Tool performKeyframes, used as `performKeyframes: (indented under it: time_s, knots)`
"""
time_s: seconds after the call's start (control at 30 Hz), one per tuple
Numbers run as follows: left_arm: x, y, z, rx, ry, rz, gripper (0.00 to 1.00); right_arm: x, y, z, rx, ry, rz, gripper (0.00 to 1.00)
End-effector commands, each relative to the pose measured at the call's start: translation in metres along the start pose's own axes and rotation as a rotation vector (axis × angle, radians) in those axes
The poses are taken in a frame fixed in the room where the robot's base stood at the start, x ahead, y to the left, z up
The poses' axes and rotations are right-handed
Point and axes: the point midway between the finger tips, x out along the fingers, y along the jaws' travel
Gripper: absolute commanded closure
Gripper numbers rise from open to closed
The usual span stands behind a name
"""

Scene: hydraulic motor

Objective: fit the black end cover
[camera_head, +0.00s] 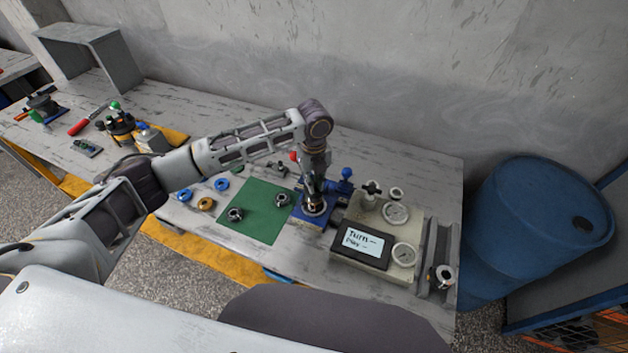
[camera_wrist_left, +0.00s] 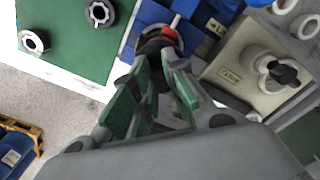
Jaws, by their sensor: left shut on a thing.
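My left gripper (camera_head: 314,196) points down over the blue fixture (camera_head: 309,219) at the middle of the bench. In the left wrist view its green-padded fingers (camera_wrist_left: 160,62) are closed on a dark round part, which I take to be the black end cover (camera_wrist_left: 158,43). The part is at the fixture; a small red piece shows beside it. The fingers hide part of it, and I cannot tell whether it is seated or just above. The motor body under it is mostly hidden. My right gripper is not in view.
A green mat (camera_head: 258,222) left of the fixture holds two dark metal rings (camera_head: 235,214). Blue rings (camera_head: 222,184) and a brass ring (camera_head: 206,204) lie further left. A beige gauge unit (camera_head: 375,212) with a sign (camera_head: 362,242) stands close on the right.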

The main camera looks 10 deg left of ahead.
Motion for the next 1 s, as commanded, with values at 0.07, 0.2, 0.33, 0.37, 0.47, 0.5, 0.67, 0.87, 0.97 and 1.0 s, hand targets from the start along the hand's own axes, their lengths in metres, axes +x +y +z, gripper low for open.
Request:
performKeyframes:
  time_s: [0.07,0.2,0.33,0.37,0.47,0.5,0.67,0.87,0.97,1.0]
  knots:
    - [0.0002,-0.0003,0.0000,0.000,0.000,-0.001,1.00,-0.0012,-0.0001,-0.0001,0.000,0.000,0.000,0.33]
    - [0.0019,-0.0003,0.0001,0.000,0.000,-0.001,1.00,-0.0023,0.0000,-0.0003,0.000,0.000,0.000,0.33]
    - [0.0034,-0.0003,0.0002,0.000,-0.001,-0.001,1.00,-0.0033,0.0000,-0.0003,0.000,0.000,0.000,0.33]
    - [0.0038,-0.0003,0.0002,0.000,-0.001,-0.001,1.00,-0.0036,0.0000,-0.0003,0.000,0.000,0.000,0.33]
    - [0.0049,-0.0003,0.0002,0.000,-0.001,-0.001,1.00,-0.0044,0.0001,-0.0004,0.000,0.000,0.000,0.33]
    - [0.0054,-0.0003,0.0003,0.000,-0.001,-0.001,1.00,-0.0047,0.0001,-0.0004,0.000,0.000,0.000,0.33]
    - [0.0067,-0.0003,0.0003,0.000,-0.001,-0.001,1.00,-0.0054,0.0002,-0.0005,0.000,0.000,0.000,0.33]
    - [0.0072,-0.0003,0.0002,0.000,-0.001,-0.001,1.00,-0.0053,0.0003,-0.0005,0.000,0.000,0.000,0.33]
    - [0.0071,-0.0003,0.0002,0.000,-0.001,-0.001,1.00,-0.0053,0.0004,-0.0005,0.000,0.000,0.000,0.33]
    - [0.0071,-0.0003,0.0002,0.000,-0.001,-0.001,1.00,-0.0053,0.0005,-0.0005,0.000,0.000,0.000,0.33]
